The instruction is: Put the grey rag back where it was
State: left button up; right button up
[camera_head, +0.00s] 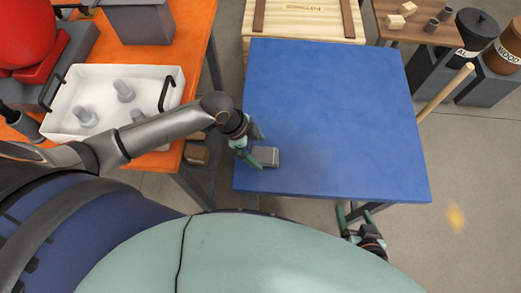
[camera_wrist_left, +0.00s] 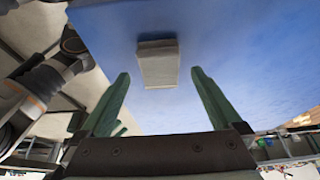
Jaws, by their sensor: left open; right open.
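The grey rag, a small folded-looking block (camera_head: 265,157), lies on the blue table (camera_head: 330,110) near its left front edge. My left gripper (camera_head: 256,146) is open just at the left of the rag, its fingers over the table's left edge. In the left wrist view, the rag (camera_wrist_left: 157,65) sits beyond and between the two open green fingers (camera_wrist_left: 160,85); no contact shows. My right gripper (camera_head: 357,214) is open and empty, low beside the front edge of the blue table.
A white tray (camera_head: 68,80) with several grey fittings stands on the orange table (camera_head: 195,75) at left. A wooden crate (camera_head: 320,20) is behind the blue table. A wooden stick (camera_head: 445,92) and dark bins (camera_head: 475,70) are at right. Most of the blue table is clear.

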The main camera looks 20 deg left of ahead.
pick_arm(q)
jog(key=w+v, duration=0.1)
jog(key=v, duration=0.8)
jog(key=n+t+h, duration=0.2)
jog(key=n+t, duration=0.2)
jog(key=n, duration=0.2)
send_over(262, 157)
notch_tip(262, 157, down, 5)
jog(key=shift+r+p, duration=0.1)
jog(key=shift+p, duration=0.35)
jog(key=f+n+t, duration=0.1)
jog(key=s+a+f+n+y, duration=0.1)
jog(key=s+f+n+t, duration=0.1)
jog(key=shift+a+n+t, duration=0.3)
jog(key=s+a+f+n+y, duration=0.1)
jog(key=s+a+f+n+t+y, duration=0.1)
jog(key=s, duration=0.1)
jog(key=s+a+f+n, duration=0.1)
jog(key=s+a, duration=0.1)
jog(key=shift+s+t+y, duration=0.15)
jog(key=shift+t+y, duration=0.15)
jog(key=shift+y, duration=0.1)
